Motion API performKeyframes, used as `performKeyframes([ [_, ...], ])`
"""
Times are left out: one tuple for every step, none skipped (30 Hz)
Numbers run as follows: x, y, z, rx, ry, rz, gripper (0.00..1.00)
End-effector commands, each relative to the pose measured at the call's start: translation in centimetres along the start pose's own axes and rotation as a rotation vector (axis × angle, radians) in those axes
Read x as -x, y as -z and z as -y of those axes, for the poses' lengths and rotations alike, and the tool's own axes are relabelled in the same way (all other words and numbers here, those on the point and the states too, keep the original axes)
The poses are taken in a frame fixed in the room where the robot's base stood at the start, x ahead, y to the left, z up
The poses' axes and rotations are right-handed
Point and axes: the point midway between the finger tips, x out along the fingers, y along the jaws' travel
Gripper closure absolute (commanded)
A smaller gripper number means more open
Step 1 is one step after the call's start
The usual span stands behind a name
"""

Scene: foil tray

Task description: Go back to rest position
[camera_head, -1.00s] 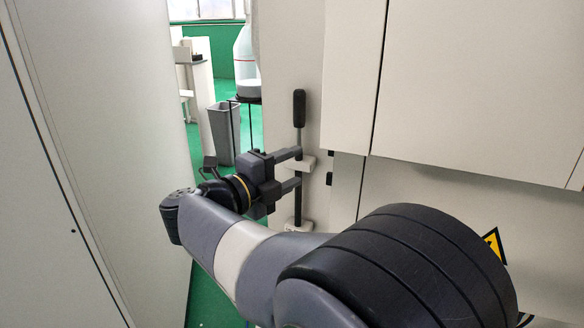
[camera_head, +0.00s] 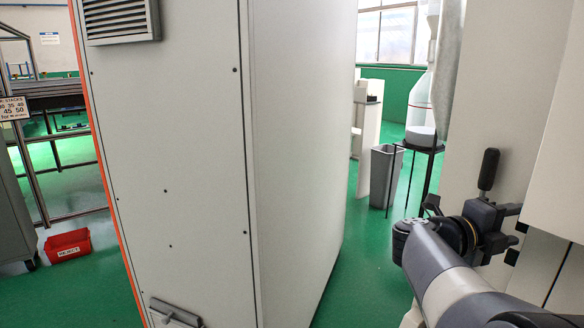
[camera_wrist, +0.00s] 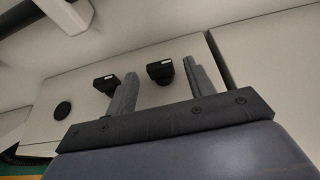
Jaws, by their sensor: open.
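My gripper (camera_head: 515,220) is at the right of the head view, in front of a pale cabinet. Its two fingers are apart, with nothing seen between them. A lever with a black handle (camera_head: 488,170) rises just behind it; its lower part is hidden by my gripper, and I cannot tell whether they touch. In the wrist view my gripper (camera_wrist: 163,80) shows two separated grey fingers against a pale panel (camera_wrist: 140,110). Small black fittings (camera_wrist: 160,72) show beside the fingers.
A tall pale cabinet (camera_head: 295,150) fills the middle. A grey bin (camera_head: 383,175) and a large bottle on a stand (camera_head: 424,105) are beyond it. A red box (camera_head: 68,245) lies on the green floor (camera_head: 95,290) at left. A pale cabinet (camera_head: 560,170) closes in at right.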

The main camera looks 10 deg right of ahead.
Motion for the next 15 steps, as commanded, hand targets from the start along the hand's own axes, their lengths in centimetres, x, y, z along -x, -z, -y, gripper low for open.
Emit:
performKeyframes([
  [-0.48,0.06,-0.01,-0.001,0.000,-0.003,0.49],
  [-0.68,0.06,0.00,-0.001,0.000,-0.002,0.49],
  [-0.91,0.06,0.01,-0.001,0.000,-0.001,0.49],
  [-1.02,0.06,0.00,-0.001,0.000,-0.001,0.49],
  [-0.93,0.03,-0.10,-0.002,0.003,0.000,0.49],
  [-0.90,0.01,-0.09,-0.003,0.006,0.000,0.49],
  [-0.90,0.01,-0.06,-0.004,0.007,0.000,0.49],
  [-0.89,0.01,-0.03,-0.004,0.008,0.000,0.49],
  [-0.88,0.01,-0.01,-0.004,0.008,0.000,0.49],
  [-0.88,0.01,0.01,-0.004,0.008,0.000,0.49],
  [-0.88,0.01,0.02,-0.004,0.008,0.000,0.49],
  [-0.87,0.01,0.03,-0.004,0.008,0.000,0.49],
  [-0.87,0.01,0.03,-0.004,0.008,0.000,0.49],
  [-0.86,0.01,0.03,-0.004,0.008,0.000,0.49],
  [-0.86,0.01,0.03,-0.004,0.008,0.000,0.49],
])
